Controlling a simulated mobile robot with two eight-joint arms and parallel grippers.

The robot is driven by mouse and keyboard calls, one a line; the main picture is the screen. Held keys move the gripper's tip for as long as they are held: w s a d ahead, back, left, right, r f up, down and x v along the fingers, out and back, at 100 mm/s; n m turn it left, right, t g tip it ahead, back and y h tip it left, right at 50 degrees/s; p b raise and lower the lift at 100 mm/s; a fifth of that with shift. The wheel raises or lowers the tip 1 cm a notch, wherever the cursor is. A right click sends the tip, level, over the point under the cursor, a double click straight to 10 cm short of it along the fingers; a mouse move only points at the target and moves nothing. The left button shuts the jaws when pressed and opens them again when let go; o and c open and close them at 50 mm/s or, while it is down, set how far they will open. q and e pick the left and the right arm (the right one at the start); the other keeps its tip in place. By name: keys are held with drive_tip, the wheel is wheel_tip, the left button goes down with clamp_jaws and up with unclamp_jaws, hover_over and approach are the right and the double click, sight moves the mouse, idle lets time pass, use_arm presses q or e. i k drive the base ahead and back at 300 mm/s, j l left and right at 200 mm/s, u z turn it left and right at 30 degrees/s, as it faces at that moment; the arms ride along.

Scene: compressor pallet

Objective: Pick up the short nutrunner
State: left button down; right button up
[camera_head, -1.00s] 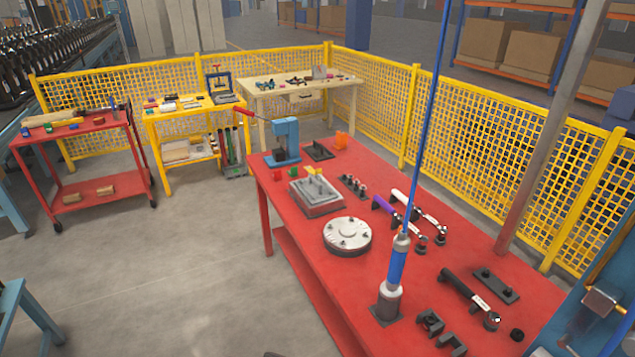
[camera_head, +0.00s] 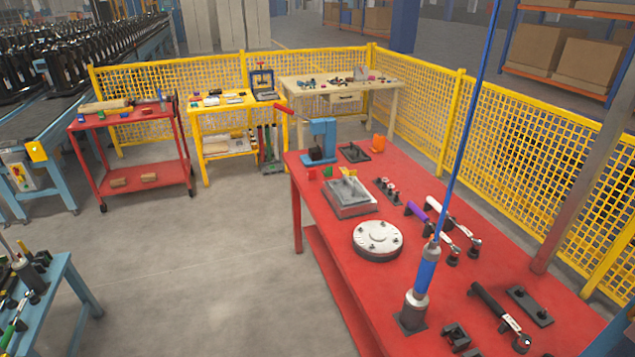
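None of the tools is labelled, so I cannot tell which one is the short nutrunner. A blue and grey cylindrical tool (camera_head: 425,272) stands upright on the red table (camera_head: 340,272), below a long blue line. A purple-handled tool (camera_head: 418,211) and a white-handled tool (camera_head: 437,206) lie side by side behind it. A black-handled tool (camera_head: 490,301) lies nearer the table's right end. Several more tools, one with a green handle (camera_head: 14,333), are on a blue bench (camera_head: 72,290) at the lower left, partly cut off. Neither gripper is in view.
The red table also holds a round metal flange (camera_head: 377,241), a grey block fixture (camera_head: 350,197) and a blue press (camera_head: 320,140). A red cart (camera_head: 135,160) and a yellow cart (camera_head: 225,130) stand along the yellow fence (camera_head: 520,150). The grey floor (camera_head: 200,270) between is clear.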

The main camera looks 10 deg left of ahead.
sight(417, 298)
drive_tip(key=k+j+z, duration=0.15)
drive_tip(key=j, duration=0.3)
drive_tip(key=i, duration=1.05)
drive_tip(key=z, duration=1.25)
